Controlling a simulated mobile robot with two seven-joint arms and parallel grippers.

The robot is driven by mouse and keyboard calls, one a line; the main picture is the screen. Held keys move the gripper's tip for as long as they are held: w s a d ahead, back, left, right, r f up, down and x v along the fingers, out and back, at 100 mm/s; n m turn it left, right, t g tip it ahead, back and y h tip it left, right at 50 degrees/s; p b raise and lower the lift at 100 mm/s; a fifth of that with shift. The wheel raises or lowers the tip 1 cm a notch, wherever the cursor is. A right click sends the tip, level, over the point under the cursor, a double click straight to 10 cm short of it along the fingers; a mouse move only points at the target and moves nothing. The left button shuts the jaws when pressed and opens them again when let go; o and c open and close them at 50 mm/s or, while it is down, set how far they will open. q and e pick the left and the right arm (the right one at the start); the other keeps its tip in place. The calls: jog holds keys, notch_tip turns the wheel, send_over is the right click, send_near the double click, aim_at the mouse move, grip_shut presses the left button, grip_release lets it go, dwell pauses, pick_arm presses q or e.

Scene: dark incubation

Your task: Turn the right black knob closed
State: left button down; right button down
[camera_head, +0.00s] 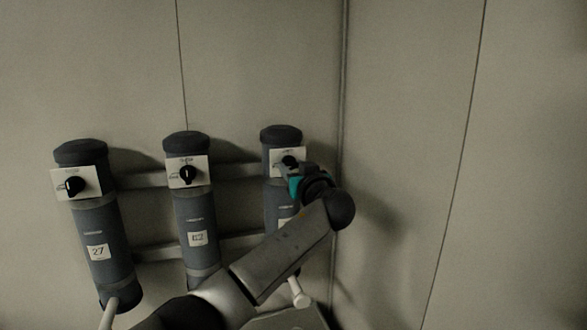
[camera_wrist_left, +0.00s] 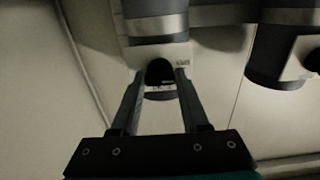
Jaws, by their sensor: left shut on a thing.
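The right black knob (camera_head: 288,160) sits on a pale plate (camera_head: 301,154) near the top of the rightmost grey cylinder (camera_head: 281,135). My left gripper (camera_head: 291,168) reaches it from the lower right and partly hides it. In the left wrist view the black knob (camera_wrist_left: 160,71) lies between the two fingertips of the left gripper (camera_wrist_left: 160,77), which is shut on it. The knob's exact angle is hard to read because the fingers cover its sides. My right gripper is in neither view.
Two more grey cylinders stand to the left, with a middle knob (camera_head: 187,174) and a left knob (camera_head: 74,186) on pale plates. Horizontal rails (camera_head: 146,181) run behind them along the wall. A wall corner is close on the right.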

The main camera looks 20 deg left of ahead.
pick_arm(q)
jog(key=shift+m, duration=0.4)
jog(key=m, duration=0.3)
jog(key=m+p, duration=0.1)
jog(key=m, duration=0.3)
jog(key=m+p, duration=0.2)
jog(key=m, duration=0.3)
jog(key=shift+r, duration=0.1)
jog(key=m+p, duration=0.3)
jog(key=m, duration=0.2)
dwell(0.5)
jog(key=shift+c, duration=2)
grip_release()
